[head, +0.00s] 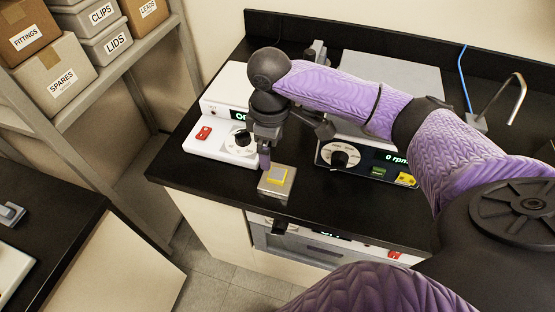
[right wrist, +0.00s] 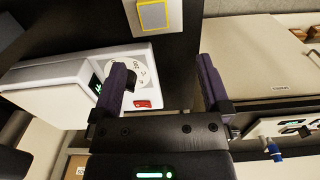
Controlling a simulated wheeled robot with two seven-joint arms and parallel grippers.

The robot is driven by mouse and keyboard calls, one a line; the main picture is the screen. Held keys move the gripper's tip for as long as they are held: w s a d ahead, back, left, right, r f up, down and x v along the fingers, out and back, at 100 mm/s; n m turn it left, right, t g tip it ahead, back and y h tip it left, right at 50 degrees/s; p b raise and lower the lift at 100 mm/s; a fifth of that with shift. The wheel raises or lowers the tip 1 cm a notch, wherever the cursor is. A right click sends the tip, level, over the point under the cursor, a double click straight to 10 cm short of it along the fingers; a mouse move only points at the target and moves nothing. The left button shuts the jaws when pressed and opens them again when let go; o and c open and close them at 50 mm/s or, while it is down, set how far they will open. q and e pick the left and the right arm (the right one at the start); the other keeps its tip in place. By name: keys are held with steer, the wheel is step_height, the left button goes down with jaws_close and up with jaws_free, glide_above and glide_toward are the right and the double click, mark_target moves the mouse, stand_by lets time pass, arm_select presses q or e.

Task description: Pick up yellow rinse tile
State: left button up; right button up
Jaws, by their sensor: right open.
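The yellow rinse tile (head: 277,176) lies on a small square metal block (head: 273,191) near the front edge of the black counter. In the right wrist view the tile (right wrist: 153,16) shows at the top, beyond the fingertips, as a yellow-edged square with a greyish middle. My right gripper (head: 265,155) is just behind and left of the block in the head view. In the right wrist view its two purple fingers (right wrist: 162,75) stand wide apart with nothing between them. They look apart from the tile. My left gripper is not in view.
A white instrument with a dial and red switch (head: 204,132) stands left of my right gripper. A grey-topped unit reading 0 rpm (head: 365,157) stands right, with a bent metal tap (head: 517,98) beyond. Shelves with labelled boxes (head: 60,75) are at left. Bare counter lies right of the block.

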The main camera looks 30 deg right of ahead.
mark_target(273, 172)
steer(key=f+b, duration=0.1)
steer(key=f, duration=0.2)
steer(key=f+b, duration=0.1)
steer(key=f, duration=0.2)
steer(key=f+b, duration=0.1)
steer(key=f, duration=0.2)
steer(key=shift+w+d+f, duration=0.2)
steer(key=shift+w+d, duration=0.05)
steer(key=shift+w, duration=0.1)
steer(key=shift+f, duration=0.1)
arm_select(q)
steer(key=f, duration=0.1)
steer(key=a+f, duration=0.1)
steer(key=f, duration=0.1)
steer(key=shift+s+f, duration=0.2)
arm_select(e)
jaws_close()
step_height(273, 172, up, 10)
steer(key=p, duration=0.3)
steer(key=c, duration=0.6)
jaws_free()
jaws_close()
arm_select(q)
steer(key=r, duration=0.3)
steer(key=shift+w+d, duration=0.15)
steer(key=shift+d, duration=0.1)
arm_select(e)
steer(key=shift+a, duration=0.1)
